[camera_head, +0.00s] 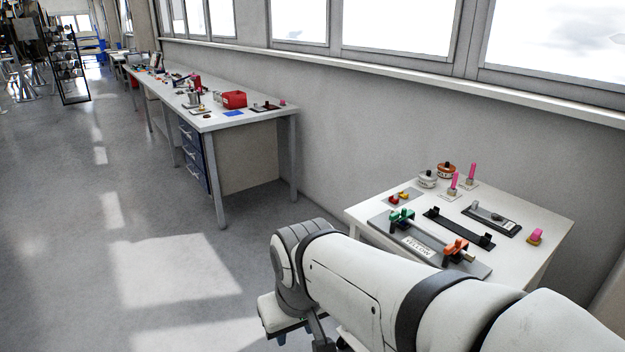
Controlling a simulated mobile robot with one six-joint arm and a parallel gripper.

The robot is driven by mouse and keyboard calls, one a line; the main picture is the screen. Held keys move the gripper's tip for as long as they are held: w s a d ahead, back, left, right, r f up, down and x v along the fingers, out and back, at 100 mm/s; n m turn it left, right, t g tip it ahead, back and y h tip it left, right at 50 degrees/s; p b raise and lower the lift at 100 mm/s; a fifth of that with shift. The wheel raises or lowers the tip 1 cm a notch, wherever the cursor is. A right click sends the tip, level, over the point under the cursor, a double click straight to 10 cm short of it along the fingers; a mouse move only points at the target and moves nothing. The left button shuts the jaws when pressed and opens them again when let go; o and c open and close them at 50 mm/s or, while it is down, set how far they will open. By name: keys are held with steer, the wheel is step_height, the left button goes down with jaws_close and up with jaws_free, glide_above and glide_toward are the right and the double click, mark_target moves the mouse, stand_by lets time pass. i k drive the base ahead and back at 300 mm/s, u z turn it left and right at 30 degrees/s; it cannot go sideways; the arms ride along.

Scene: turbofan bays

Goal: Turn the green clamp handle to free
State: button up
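A green clamp (401,217) stands at the left end of a grey fixture plate (377,222) on the small white table. Its handle is too small here to tell which way it is turned. An orange clamp (456,247) stands toward the right end of the same plate. A white label (418,246) that seems to read "YELLOW" lies between them. My white arm reaches in from the lower right, in front of the table. Its wrist is left of the table, apart from the green clamp. My gripper's fingertips are hidden or cut off by the lower edge.
A long workbench (215,121) stands along the windowed wall. The floor at left is clear.

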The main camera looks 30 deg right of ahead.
mark_target(396, 216)
steer(key=z, duration=0.65)
steer(key=i, duration=0.9)
steer(key=z, duration=0.7)
steer(key=k, duration=0.9)
steer(key=z, duration=0.15)
steer(key=i, duration=0.95)
steer(key=u, duration=0.05)
